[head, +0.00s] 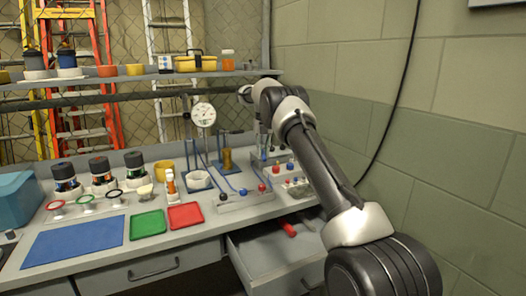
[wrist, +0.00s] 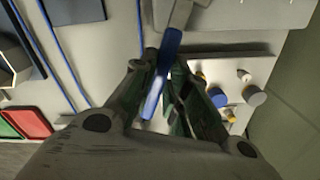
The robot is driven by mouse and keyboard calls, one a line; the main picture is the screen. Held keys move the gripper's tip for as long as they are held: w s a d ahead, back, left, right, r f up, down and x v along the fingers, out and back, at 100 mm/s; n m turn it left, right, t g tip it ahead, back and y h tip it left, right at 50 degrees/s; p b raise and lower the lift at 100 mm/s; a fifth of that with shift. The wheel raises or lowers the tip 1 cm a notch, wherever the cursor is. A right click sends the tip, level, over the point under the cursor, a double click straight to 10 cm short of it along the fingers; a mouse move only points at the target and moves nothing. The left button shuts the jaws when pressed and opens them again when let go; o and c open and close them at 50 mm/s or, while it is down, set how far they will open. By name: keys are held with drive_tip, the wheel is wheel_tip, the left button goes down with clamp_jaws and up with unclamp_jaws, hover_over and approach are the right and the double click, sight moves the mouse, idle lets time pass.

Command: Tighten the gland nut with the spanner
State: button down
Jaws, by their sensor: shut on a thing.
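My gripper (wrist: 165,85) is shut on the spanner's blue handle (wrist: 163,72) in the wrist view. The spanner's grey metal part (wrist: 180,14) runs out of the top of that view, so its far end is hidden. In the head view my gripper (head: 263,142) is over the back right of the bench, right of a brass cylinder (head: 227,160) on a blue stand. The spanner is too small there to make out clearly. I cannot pick out the gland nut for certain in either view.
A panel with knobs (wrist: 235,92) lies beside my gripper. A dial gauge (head: 203,115) stands at the back. Red (head: 186,215) and green (head: 148,224) trays and a blue mat (head: 75,242) lie left. A drawer (head: 268,255) is open in front; a wall (head: 440,130) bounds the right.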

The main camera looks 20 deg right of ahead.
drive_tip(key=shift+f, duration=1.1)
idle(1.5)
drive_tip(key=shift+a, duration=0.1)
drive_tip(key=shift+w+a+m, duration=0.25)
drive_tip(key=shift+a+m, duration=0.2)
drive_tip(key=shift+m, duration=0.25)
drive_tip(key=shift+a, duration=0.1)
drive_tip(key=shift+w+a+m, duration=0.3)
drive_tip(key=shift+a+m, duration=0.15)
drive_tip(key=shift+m, duration=0.25)
drive_tip(key=shift+a, duration=0.15)
drive_tip(key=shift+w+a+m, duration=0.35)
drive_tip(key=shift+m, duration=0.45)
